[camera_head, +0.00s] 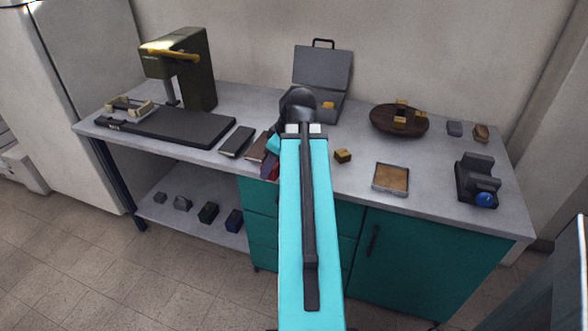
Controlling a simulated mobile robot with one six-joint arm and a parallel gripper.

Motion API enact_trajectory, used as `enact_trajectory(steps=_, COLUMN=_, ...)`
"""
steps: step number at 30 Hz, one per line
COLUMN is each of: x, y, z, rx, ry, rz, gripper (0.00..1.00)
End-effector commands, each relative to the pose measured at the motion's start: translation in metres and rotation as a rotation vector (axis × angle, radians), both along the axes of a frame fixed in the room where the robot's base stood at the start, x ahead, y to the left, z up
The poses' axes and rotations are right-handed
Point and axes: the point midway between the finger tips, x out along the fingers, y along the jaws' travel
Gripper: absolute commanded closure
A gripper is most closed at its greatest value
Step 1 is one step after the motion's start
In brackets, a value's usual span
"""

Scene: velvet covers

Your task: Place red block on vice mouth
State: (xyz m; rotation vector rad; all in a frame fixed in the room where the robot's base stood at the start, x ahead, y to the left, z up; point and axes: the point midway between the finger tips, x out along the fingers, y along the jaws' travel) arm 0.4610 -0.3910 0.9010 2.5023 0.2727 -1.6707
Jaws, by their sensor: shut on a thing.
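A dark red block (270,168) shows just left of my arm, by the front edge of the worktop. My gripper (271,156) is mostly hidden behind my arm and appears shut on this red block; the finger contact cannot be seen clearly. A dark machine with a blue round knob (477,181), which looks like the vice, stands at the right end of the worktop. Its mouth is hard to make out at this size. My gripper is well to the left of it.
A square wooden-bottomed tray (376,190), a small yellowish block (343,156) and a round brown dish (374,123) lie between my arm and the vice. An open grey case (321,68) stands behind. Dark notebooks (236,141) and a drill press (199,73) are left.

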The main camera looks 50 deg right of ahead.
Motion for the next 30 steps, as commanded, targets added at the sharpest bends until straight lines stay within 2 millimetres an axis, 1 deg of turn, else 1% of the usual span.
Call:
enact_trajectory(steps=1, x=0.011, y=0.009, z=0.001, rx=-0.001, ry=0.000, rz=0.000, gripper=0.88)
enact_trajectory(steps=3, x=0.025, y=0.019, z=0.003, rx=-0.002, ry=0.000, rz=-0.009, gripper=0.88)
enact_trajectory(steps=8, x=0.055, y=0.043, z=0.006, rx=0.000, ry=0.000, rz=-0.030, gripper=0.88)
enact_trajectory(steps=12, x=0.080, y=0.067, z=0.010, rx=0.000, ry=0.000, rz=-0.049, gripper=0.88)
enact_trajectory(steps=20, x=0.122, y=0.114, z=0.017, rx=-0.001, ry=0.000, rz=-0.081, gripper=0.88)
enact_trajectory(steps=30, x=0.169, y=0.183, z=0.027, rx=0.000, ry=0.000, rz=-0.121, gripper=0.88)
